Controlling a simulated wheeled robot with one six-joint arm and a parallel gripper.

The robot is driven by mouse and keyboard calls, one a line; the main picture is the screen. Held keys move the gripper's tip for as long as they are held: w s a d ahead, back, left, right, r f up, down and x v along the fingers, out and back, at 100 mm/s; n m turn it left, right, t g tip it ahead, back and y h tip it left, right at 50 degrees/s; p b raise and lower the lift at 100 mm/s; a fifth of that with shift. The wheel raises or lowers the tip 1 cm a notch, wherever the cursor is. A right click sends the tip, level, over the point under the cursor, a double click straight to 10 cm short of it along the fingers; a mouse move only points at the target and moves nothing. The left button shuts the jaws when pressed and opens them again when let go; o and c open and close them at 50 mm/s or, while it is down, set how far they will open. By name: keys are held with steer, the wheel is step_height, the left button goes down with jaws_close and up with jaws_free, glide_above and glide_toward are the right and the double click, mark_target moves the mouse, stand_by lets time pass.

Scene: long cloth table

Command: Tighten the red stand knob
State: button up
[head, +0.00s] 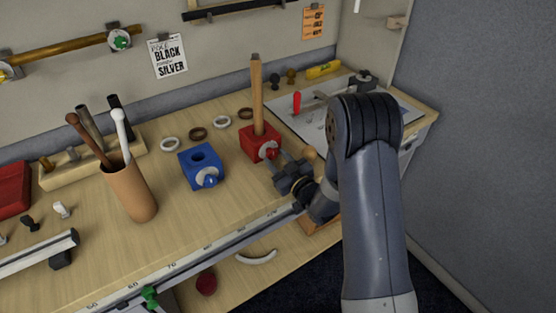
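The red stand (252,139) is a block near the middle of the bench, with an upright wooden rod (257,95) standing in it. Its red knob (269,150) is on the front face, with a pale metal collar around it. My gripper (277,157) reaches in from the right with its fingertips close to the knob. At this size I cannot tell whether the fingers touch the knob or stand apart around it.
A blue stand (200,166) with an empty hole and a blue knob stands to the left. Several rings (198,134) lie behind. A brown cup (132,190) holds tools at left. A grey mat (290,112) with a red-handled tool lies behind right. A ruled rail (170,268) runs along the front edge.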

steer(key=c, duration=0.6)
steer(key=shift+f+m+b, duration=0.2)
steer(key=shift+m+b, duration=0.6)
steer(key=shift+b, duration=0.4)
steer(key=shift+r+m+b, duration=0.2)
steer(key=shift+m+b, duration=0.3)
steer(key=shift+m, duration=0.2)
steer(key=o, duration=1)
steer(key=b+v, duration=0.2)
steer(key=v, duration=0.9)
steer(key=shift+w, duration=0.1)
